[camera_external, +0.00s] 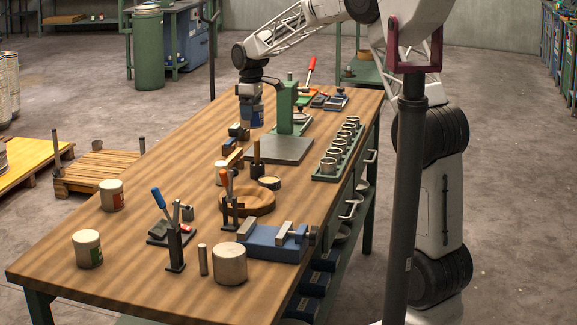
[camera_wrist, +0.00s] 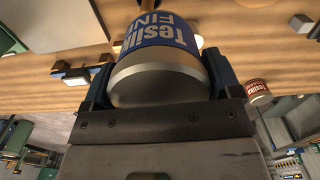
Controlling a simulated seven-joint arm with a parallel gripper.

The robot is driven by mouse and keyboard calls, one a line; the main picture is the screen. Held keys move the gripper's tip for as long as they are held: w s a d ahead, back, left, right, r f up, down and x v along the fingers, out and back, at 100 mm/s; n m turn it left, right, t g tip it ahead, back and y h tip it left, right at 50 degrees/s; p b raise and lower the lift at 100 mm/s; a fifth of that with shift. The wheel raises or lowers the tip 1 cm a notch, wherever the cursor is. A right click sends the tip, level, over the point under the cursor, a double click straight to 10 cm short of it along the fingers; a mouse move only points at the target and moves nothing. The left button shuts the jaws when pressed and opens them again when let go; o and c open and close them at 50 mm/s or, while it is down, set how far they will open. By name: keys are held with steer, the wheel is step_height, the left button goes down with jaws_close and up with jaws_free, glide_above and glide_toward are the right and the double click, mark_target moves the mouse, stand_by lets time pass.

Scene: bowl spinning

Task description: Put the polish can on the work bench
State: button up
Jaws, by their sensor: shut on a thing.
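The polish can (camera_wrist: 160,60), silver with a blue label, sits between the two fingers of my gripper (camera_wrist: 160,88) in the wrist view. My gripper is shut on it. In the external view my gripper (camera_external: 250,92) points down over the far part of the wooden work bench (camera_external: 185,135), left of a green press. The blue side of the can (camera_external: 257,117) shows there, partly hidden by the gripper. I cannot tell whether its base touches the bench top.
The green press (camera_external: 288,108) stands close to the right of my gripper. A tray of metal cups (camera_external: 340,150), a blue vise (camera_external: 270,243), a wooden ring (camera_external: 250,203), toggle clamps (camera_external: 175,240) and pale cans (camera_external: 88,248) stand on the bench. The left bench edge is mostly clear.

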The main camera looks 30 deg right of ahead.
steer(key=d+m, duration=0.2)
steer(key=d, duration=1.4)
step_height(320, 180, down, 11)
steer(key=shift+w+d, duration=0.15)
steer(key=shift+d, duration=0.05)
steer(key=shift+w+d+f, duration=0.25)
steer(key=shift+w+d, duration=0.05)
steer(key=shift+w, duration=2.35)
steer(key=shift+w+d+f, duration=0.2)
steer(key=shift+w+d, duration=0.1)
steer(key=shift+w, duration=2.35)
steer(key=shift+w+d+f, duration=0.25)
steer(key=shift+w+d, duration=0.05)
steer(key=shift+w, duration=2.35)
steer(key=shift+f, duration=1.75)
steer(key=shift+f, duration=0.15)
